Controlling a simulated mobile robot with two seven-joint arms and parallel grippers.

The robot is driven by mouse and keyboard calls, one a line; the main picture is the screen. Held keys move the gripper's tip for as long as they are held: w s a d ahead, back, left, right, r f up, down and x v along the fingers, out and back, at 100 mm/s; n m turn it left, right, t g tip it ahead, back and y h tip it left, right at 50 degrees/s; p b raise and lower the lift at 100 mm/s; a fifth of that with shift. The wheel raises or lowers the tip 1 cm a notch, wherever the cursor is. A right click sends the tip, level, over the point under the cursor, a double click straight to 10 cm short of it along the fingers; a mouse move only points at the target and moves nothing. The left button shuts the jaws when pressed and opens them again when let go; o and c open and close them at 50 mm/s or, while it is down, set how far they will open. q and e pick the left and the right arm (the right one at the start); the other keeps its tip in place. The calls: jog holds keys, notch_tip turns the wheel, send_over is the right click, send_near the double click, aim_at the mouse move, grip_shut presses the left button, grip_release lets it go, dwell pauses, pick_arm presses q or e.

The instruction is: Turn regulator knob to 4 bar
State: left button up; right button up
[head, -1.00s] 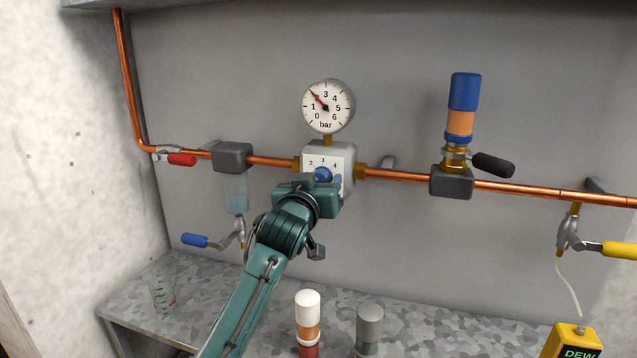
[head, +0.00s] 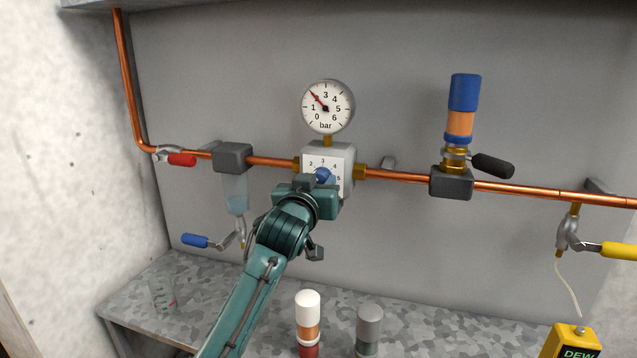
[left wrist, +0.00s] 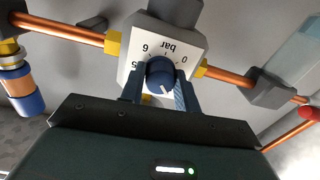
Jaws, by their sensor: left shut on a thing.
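The regulator (head: 347,160) is a pale box on the copper pipe with a numbered dial and a blue knob (head: 323,175). My left gripper (left wrist: 160,92) is shut on the knob, one finger on each side, as the left wrist view shows. There the dial appears upside down, and the knob's (left wrist: 160,72) white mark points down and slightly right. The lower dial numbers are hidden by the gripper and knob. Above the regulator, the round pressure gauge (head: 328,107) has its red needle pointing up-left, between 1 and 3, near 2 bar. My right gripper is out of view.
A red-handled valve (head: 180,159) and a blue-handled drain (head: 195,241) are left of the regulator. A blue and orange cartridge (head: 461,105) with a black-handled valve stands right. White-capped (head: 307,305) and grey-capped (head: 369,322) cartridges stand on the shelf below.

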pick_arm(q)
jog(key=shift+r+m+p, duration=0.15)
jog(key=shift+m+p, duration=0.6)
jog(key=shift+m, duration=0.15)
jog(key=shift+m+p, duration=0.6)
jog(key=shift+m, duration=0.3)
jog(key=shift+m+p, duration=0.6)
jog(key=shift+m, duration=0.3)
jog(key=shift+a+m+p, duration=0.1)
jog(key=shift+m+p, duration=0.4)
jog(key=shift+m, duration=0.5)
jog(key=m+p, duration=0.1)
jog(key=m, duration=0.1)
jog(key=shift+m, duration=0.4)
jog(key=shift+m+h+p, duration=0.3)
jog(key=shift+m+p, duration=1.35)
jog(key=shift+m, duration=2.15)
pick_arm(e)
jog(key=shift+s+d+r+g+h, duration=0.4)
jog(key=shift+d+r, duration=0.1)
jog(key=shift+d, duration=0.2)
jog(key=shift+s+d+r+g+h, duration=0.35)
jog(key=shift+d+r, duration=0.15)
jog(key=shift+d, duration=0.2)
